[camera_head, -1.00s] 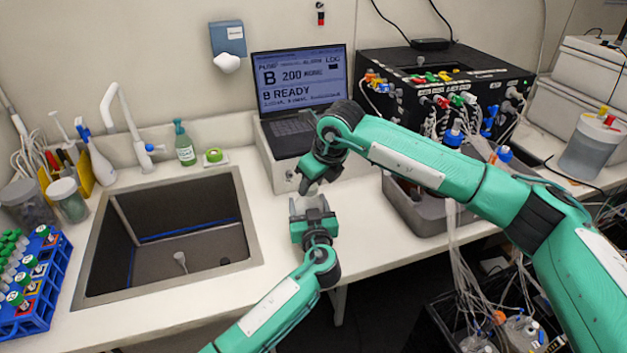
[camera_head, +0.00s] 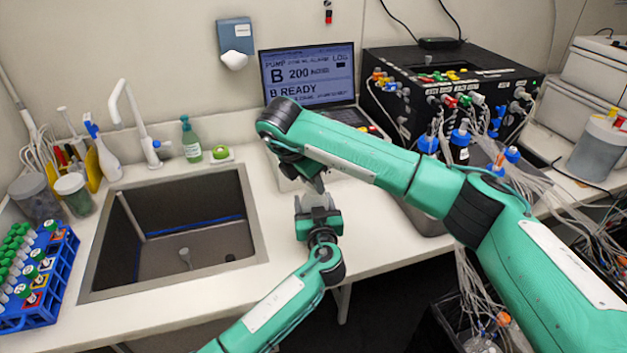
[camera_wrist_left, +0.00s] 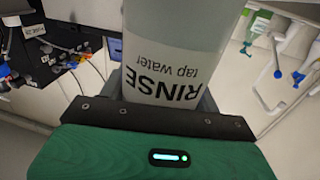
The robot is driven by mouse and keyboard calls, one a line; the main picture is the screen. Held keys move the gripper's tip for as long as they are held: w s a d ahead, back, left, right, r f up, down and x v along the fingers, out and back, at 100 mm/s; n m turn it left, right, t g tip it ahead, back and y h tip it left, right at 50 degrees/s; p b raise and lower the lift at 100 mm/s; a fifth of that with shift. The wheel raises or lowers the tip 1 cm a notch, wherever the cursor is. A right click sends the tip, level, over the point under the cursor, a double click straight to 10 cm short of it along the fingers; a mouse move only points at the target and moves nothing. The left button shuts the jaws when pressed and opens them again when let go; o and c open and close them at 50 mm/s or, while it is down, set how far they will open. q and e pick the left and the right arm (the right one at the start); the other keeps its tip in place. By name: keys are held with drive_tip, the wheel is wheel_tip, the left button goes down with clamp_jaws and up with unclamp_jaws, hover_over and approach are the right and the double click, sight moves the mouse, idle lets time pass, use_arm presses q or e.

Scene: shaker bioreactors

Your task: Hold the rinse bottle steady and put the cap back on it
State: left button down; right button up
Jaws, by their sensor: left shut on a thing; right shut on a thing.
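The rinse bottle (camera_wrist_left: 180,60) fills the middle of the left wrist view, translucent, with its "RINSE tap water" label upside down in that picture. My left gripper (camera_head: 317,203) is shut on it, above the counter edge right of the sink. In the head view the bottle is hard to make out between the grey fingers. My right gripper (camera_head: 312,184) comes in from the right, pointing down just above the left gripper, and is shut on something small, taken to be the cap. The cap itself and the bottle's mouth are hidden, so contact between them cannot be told.
The sink (camera_head: 175,235) lies left of the grippers. A laptop (camera_head: 308,80) stands behind them. A black pump unit (camera_head: 450,85) with tubing is at the right back. A blue tube rack (camera_head: 45,275) is at the far left. The counter's front strip is clear.

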drive_tip(key=m, duration=0.1)
drive_tip(key=m+g, duration=0.1)
drive_tip(key=m, duration=0.2)
drive_tip(key=shift+w+a+h, duration=0.15)
drive_tip(key=shift+w+h, duration=0.15)
drive_tip(key=shift+h, duration=0.1)
drive_tip(key=m+g, duration=0.2)
drive_tip(key=m, duration=0.2)
drive_tip(key=shift+w, duration=0.2)
drive_tip(key=m+g, duration=0.1)
drive_tip(key=m, duration=0.3)
drive_tip(key=shift+w, duration=0.15)
drive_tip(key=m+g, duration=0.1)
drive_tip(key=m, duration=0.3)
drive_tip(key=shift+w+g+y, duration=0.2)
drive_tip(key=shift+g+y, duration=0.1)
drive_tip(key=shift+g, duration=0.1)
drive_tip(key=o, duration=0.9)
drive_tip(key=shift+o, duration=0.2)
drive_tip(key=shift+r, duration=2.25)
